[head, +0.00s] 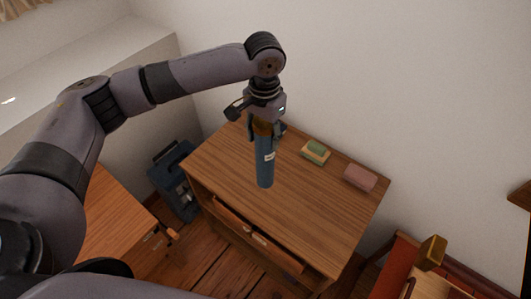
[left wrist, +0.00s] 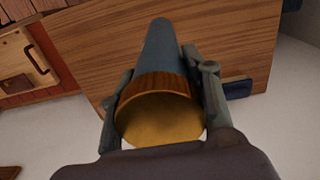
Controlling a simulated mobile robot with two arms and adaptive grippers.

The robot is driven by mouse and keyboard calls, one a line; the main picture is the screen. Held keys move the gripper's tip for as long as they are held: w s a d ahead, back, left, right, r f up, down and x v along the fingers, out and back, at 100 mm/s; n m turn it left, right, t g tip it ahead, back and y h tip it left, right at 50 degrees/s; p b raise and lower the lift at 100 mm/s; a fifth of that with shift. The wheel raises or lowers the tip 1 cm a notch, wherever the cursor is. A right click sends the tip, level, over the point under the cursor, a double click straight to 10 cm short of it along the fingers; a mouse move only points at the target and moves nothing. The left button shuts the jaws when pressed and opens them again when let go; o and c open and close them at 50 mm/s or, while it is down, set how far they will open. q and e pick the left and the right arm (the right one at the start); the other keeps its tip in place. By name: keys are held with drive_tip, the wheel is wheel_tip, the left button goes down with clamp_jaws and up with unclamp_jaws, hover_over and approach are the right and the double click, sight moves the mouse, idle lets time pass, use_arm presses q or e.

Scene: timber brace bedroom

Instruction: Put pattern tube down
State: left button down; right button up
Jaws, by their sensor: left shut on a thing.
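The pattern tube (head: 265,168) is a long blue cylinder with a small white label and a brown, yellow-topped cap. My left gripper (head: 262,130) is shut around its upper end, and the tube hangs roughly upright over the wooden desk (head: 310,215). In the left wrist view the tube (left wrist: 165,60) lies between the two fingers of the gripper (left wrist: 165,95), its yellow end toward the camera. Whether its lower end touches the desk top, I cannot tell. My right gripper is not in view.
On the desk, a green-and-yellow block stack (head: 315,152) and a pink block (head: 360,178) lie toward the back. A dark blue item shows partly behind the gripper. A red chair (head: 400,270) stands at right, a wooden cabinet (head: 115,230) at left. The desk's front right is clear.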

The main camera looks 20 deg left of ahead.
sight(265, 124)
use_arm(q)
wheel_tip(265, 124, down, 4)
drive_tip(key=shift+f, duration=0.2)
drive_tip(key=shift+f+p, duration=0.45)
drive_tip(key=shift+f, duration=1.4)
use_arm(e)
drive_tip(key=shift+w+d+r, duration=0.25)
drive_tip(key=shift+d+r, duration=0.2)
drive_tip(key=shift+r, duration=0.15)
use_arm(q)
drive_tip(key=c, duration=0.9)
unclamp_jaws()
drive_tip(key=shift+f, duration=0.1)
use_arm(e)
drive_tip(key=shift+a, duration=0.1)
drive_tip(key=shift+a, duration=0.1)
use_arm(q)
drive_tip(key=shift+r, duration=0.3)
wheel_tip(265, 124, up, 12)
drive_tip(key=shift+f+b, duration=0.15)
drive_tip(key=shift+b, duration=1.05)
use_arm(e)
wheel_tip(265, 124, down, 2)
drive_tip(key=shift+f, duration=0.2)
